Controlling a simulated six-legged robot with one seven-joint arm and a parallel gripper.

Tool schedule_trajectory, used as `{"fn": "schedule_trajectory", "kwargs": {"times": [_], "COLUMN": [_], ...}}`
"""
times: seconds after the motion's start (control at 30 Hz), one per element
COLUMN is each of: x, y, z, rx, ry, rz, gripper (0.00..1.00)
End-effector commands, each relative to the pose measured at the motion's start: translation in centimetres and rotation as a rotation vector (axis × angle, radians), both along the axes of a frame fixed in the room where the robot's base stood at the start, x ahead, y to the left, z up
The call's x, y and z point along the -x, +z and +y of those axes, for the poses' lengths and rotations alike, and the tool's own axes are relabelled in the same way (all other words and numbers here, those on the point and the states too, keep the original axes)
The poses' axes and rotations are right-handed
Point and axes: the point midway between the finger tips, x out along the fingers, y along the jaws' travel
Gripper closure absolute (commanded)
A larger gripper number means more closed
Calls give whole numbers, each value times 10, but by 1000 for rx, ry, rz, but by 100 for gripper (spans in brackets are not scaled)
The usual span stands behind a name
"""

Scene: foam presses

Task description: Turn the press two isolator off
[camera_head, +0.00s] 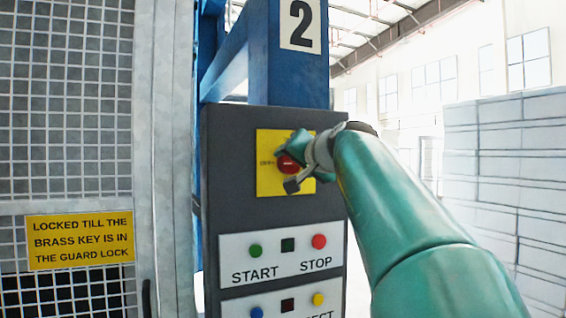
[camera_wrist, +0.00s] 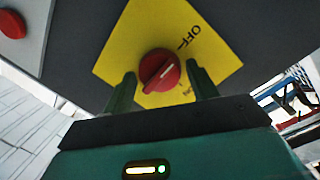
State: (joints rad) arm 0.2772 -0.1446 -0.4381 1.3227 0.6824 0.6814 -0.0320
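The press two isolator is a red round knob (camera_head: 288,164) on a yellow square plate (camera_head: 268,186), on the dark panel under the "2" sign. In the wrist view the knob (camera_wrist: 160,70) has a raised grip with a pale line slanting up to the right. "OFF" is printed on the plate (camera_wrist: 205,22) to its upper right; another label at lower right is partly hidden by a finger. My gripper (camera_head: 291,166) is at the knob. In the wrist view my gripper (camera_wrist: 161,72) is open, one finger on each side of the knob, with narrow gaps showing. Contact cannot be made out.
Below the isolator are a green START button (camera_head: 255,251) and a red STOP button (camera_head: 319,241), with more buttons lower down. A mesh guard (camera_head: 70,110) with a yellow key notice (camera_head: 80,240) stands left. Pale stacked blocks (camera_head: 510,170) stand right.

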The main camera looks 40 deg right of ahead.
Motion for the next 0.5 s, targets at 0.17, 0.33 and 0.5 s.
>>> {"fn": "schedule_trajectory", "kwargs": {"times": [0.17,0.33,0.5], "x": [0,1,15], "y": [0,1,3], "z": [0,0,4], "rx": [-1,-1,-1], "ry": [0,0,-1], "rz": [0,-2,-3], "gripper": [32,32,32]}}
